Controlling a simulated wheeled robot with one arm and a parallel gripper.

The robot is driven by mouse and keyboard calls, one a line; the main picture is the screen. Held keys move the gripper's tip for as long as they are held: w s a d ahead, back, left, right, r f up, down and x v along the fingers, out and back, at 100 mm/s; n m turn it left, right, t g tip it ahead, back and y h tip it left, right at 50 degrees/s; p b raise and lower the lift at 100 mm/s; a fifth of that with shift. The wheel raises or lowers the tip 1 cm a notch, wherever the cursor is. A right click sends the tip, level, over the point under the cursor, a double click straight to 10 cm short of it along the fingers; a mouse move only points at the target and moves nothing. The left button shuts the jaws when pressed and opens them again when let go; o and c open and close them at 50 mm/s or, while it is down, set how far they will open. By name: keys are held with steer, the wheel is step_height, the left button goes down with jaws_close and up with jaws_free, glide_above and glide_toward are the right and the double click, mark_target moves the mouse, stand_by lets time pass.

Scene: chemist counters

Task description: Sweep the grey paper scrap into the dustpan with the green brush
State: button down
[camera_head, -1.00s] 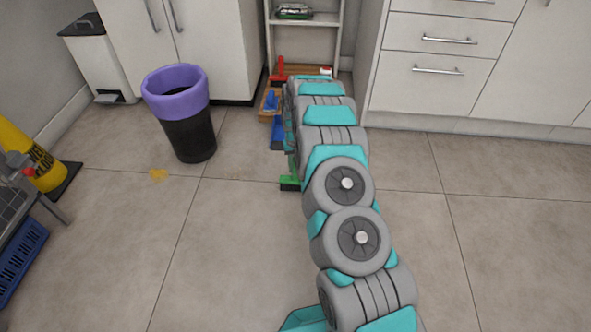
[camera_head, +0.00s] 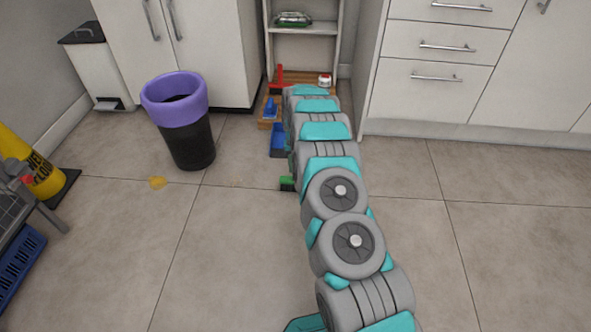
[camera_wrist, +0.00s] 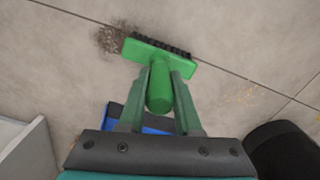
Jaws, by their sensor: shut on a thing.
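The green brush (camera_wrist: 160,62) has a wide head with dark bristles and a round handle. My gripper (camera_wrist: 161,75) is shut on its handle, low over the floor. In the head view only the end of the brush head (camera_head: 287,183) shows left of my arm; my gripper is hidden there. The blue dustpan (camera_head: 278,140) lies on the floor near the shelf, partly behind my arm. Part of it shows behind the gripper fingers in the wrist view (camera_wrist: 152,125). I cannot make out a grey paper scrap in either current view.
A brownish speckled patch (camera_wrist: 117,40) lies beside the brush head's left end. A black bin with a purple rim (camera_head: 180,122) stands left of the dustpan. A yellow spill (camera_head: 157,182) and faint crumbs (camera_head: 235,181) mark the floor. White drawers (camera_head: 440,75) stand right.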

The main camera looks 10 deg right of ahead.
steer(key=shift+w+d, duration=0.1)
steer(key=shift+w, duration=0.1)
steer(key=shift+w+d, duration=0.2)
steer(key=shift+w, duration=0.45)
steer(key=shift+w+d, duration=0.2)
steer(key=shift+w, duration=0.45)
steer(key=w, duration=0.1)
steer(key=w+d+b, duration=0.1)
steer(key=w, duration=0.1)
steer(key=shift+s+r, duration=0.15)
stand_by(0.5)
